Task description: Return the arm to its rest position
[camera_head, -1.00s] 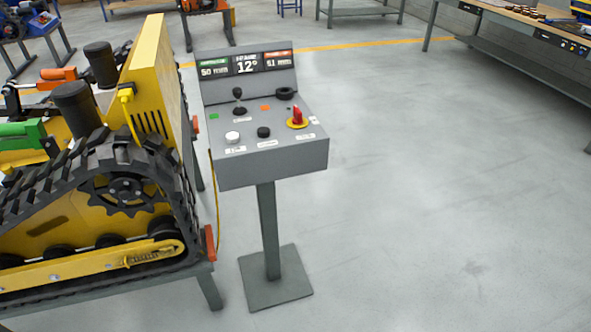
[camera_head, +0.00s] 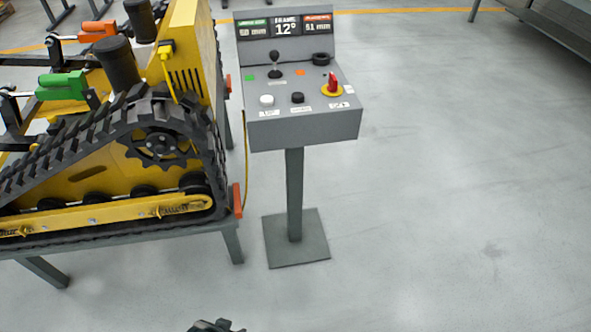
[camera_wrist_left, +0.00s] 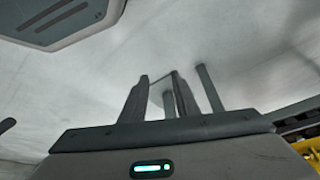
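In the left wrist view my left gripper (camera_wrist_left: 160,78) has its two dark fingers standing apart with a gap between them. Nothing is held in the gap; a grey post shows behind it. In the head view a small black piece, probably of one of my grippers, pokes in at the bottom edge; most of it is cut off, and it is clear of the stand and the console. My right gripper cannot be made out.
A grey control console (camera_head: 305,128) stands on a post with a square foot. Its display reads 12°. To its left a yellow tracked carrier (camera_head: 65,176) sits on a grey stand (camera_head: 150,236). The floor (camera_head: 450,200) to the right is clear.

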